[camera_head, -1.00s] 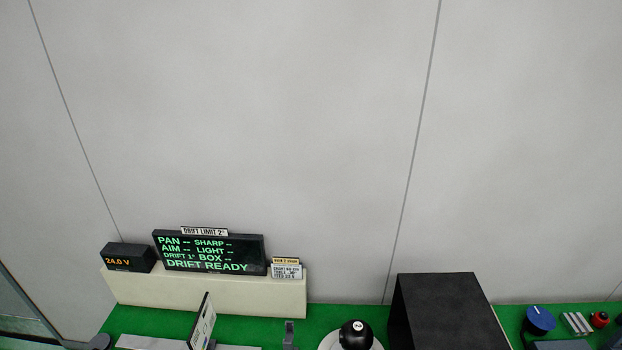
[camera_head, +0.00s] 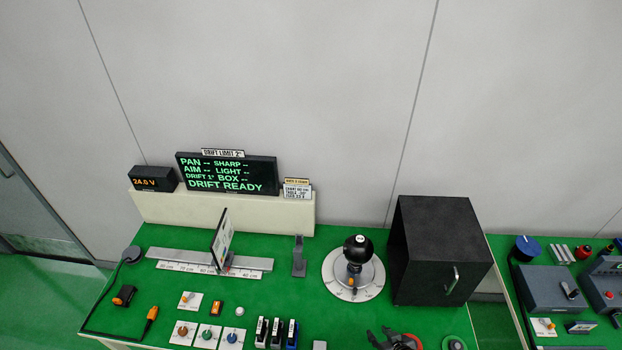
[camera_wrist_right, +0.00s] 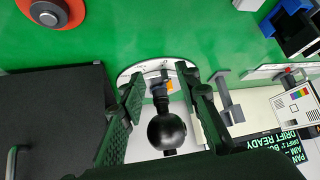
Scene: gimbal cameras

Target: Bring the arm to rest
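My right gripper (camera_head: 393,338) shows at the bottom edge of the head view, above the green bench in front of the black box. In the right wrist view its two dark fingers (camera_wrist_right: 165,88) stand apart with nothing gripped. The black ball-shaped gimbal camera (camera_head: 358,249) stands on a round white dial plate (camera_head: 336,283), farther back than the gripper. In the wrist view the ball (camera_wrist_right: 167,130) appears between the fingers, but apart from them. My left gripper is not in view.
A black box (camera_head: 440,238) with a handle stands right of the dial. A chart on a rail (camera_head: 221,238), a grey post (camera_head: 298,258) and several small switches lie to the left. The display (camera_head: 228,174) reads DRIFT READY. More devices (camera_head: 545,287) stand on the right bench.

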